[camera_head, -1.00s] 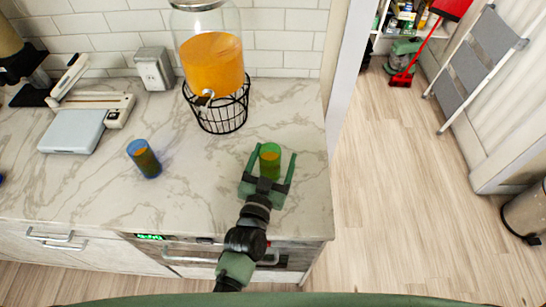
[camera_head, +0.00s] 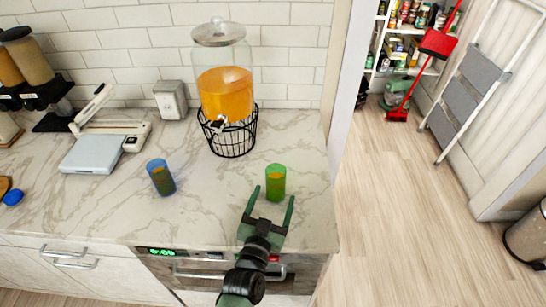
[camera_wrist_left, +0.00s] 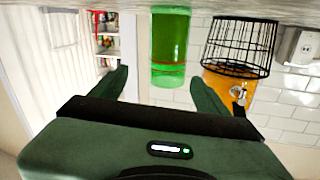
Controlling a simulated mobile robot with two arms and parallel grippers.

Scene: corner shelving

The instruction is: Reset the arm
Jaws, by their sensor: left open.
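My left gripper (camera_head: 267,208) is open and empty over the front part of the counter in the head view. Its fingers point toward a green cup (camera_head: 275,183) with something orange-brown inside, which stands upright on the counter just beyond the fingertips. In the left wrist view, the picture is upside down. The green cup (camera_wrist_left: 170,48) shows there ahead of the open fingers (camera_wrist_left: 165,90), apart from them. My right gripper is not in view.
A blue cup (camera_head: 161,178) stands on the marble counter (camera_head: 100,205) to the left. A juice dispenser (camera_head: 224,95) on a black wire stand (camera_head: 232,138) is behind. A flat scale (camera_head: 92,154) lies further left. Open floor (camera_head: 400,220) is at right.

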